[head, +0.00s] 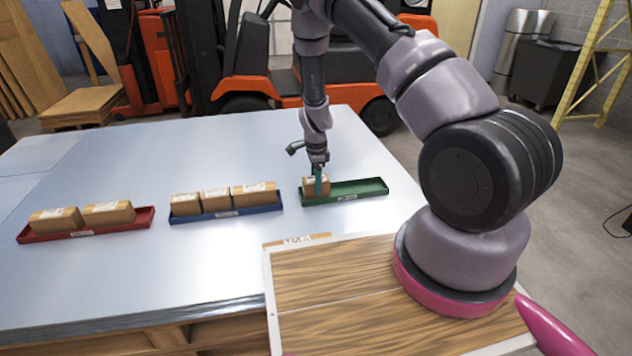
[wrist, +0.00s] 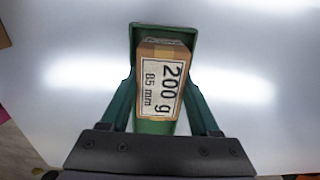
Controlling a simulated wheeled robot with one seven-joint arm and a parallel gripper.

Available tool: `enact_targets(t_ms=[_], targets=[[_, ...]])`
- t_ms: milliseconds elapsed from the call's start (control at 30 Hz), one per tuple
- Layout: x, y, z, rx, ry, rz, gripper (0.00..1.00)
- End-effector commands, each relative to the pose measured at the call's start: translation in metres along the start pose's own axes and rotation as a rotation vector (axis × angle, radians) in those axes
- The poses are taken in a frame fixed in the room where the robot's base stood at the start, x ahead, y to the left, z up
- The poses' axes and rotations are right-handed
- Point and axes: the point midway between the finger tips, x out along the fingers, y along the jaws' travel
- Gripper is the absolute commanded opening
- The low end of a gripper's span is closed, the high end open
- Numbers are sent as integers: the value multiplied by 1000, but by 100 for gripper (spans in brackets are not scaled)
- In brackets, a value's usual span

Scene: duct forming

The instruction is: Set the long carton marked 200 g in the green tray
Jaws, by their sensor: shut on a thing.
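A brown carton (head: 309,187) is at the left end of the green tray (head: 362,190) in the head view. In the wrist view the carton (wrist: 160,80) has a white label reading 200 g and 85 mm. My gripper (head: 318,180) is shut on it, with green fingers (wrist: 158,100) on its two sides. The carton appears inside the tray walls (wrist: 137,32); whether it touches the tray floor I cannot tell. The right part of the green tray is empty.
A blue tray (head: 226,213) holds three cartons, the middle one (head: 215,199) shorter. A red tray (head: 88,234) holds two. Another carton (head: 296,241) shows partly behind my wooden-topped base. The metal table (head: 170,280) is clear in front of the trays.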

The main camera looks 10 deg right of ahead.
Motion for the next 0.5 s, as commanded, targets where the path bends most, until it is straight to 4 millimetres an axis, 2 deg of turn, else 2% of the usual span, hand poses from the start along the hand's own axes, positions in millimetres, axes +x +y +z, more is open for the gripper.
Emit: enact_targets(t_ms=[233,267,300,333,500], targets=[[0,0,0,0,0,0,0],[0,0,0,0,0,0,70],[0,0,0,0,0,0,85],[0,0,0,0,0,0,96],[0,0,0,1,0,0,97]])
